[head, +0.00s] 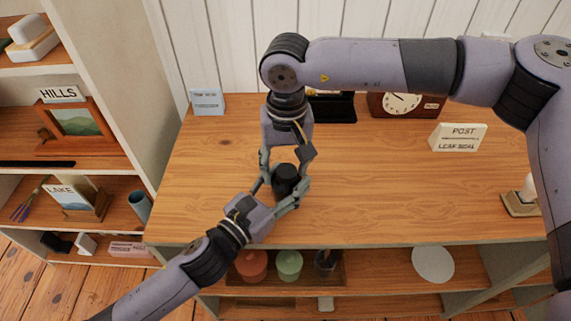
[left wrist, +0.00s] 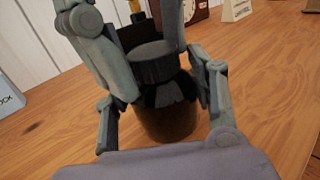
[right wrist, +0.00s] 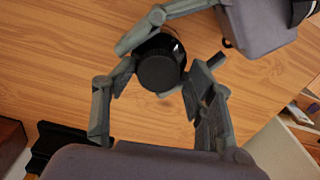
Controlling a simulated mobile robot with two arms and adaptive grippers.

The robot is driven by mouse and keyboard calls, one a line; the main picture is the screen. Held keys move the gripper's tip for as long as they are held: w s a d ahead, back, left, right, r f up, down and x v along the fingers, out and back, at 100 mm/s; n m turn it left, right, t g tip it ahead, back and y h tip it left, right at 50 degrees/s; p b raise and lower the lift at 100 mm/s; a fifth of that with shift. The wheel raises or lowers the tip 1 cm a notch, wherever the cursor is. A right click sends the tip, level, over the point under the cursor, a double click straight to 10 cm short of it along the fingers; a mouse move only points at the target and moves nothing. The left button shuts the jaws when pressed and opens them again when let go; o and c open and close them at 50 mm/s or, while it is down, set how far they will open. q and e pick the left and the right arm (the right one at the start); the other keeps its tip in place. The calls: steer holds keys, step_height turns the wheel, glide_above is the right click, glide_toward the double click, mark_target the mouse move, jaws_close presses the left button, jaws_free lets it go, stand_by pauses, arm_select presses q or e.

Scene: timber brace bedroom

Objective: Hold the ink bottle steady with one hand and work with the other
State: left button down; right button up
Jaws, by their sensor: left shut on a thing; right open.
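The ink bottle (head: 286,184) is dark with a black ribbed cap and stands upright on the wooden top (head: 380,200). My left gripper (head: 281,187) is shut on it from the front, a finger on either side of its body; the bottle shows closely in the left wrist view (left wrist: 168,112). My right gripper (head: 285,163) is open, just above and behind the bottle. Its fingers reach down on either side of the cap (right wrist: 158,72), seen from above in the right wrist view. Whether they touch the cap I cannot tell.
Along the back are a blue card (head: 207,102), a black tray (head: 333,107) and a clock (head: 402,103). A sign (head: 458,137) and a small stand (head: 521,204) are at right. Pots (head: 289,264) sit on the shelf below. The wooden top around the bottle is clear.

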arm_select(q)
steer(key=shift+w+a+f, duration=0.1)
arm_select(e)
steer(key=shift+d, duration=0.1)
steer(key=shift+r, duration=2.25)
steer(key=shift+o, duration=0.4)
steer(key=o, duration=0.5)
steer(key=shift+c, duration=0.2)
step_height(320, 180, up, 12)
steer(key=shift+s, duration=0.1)
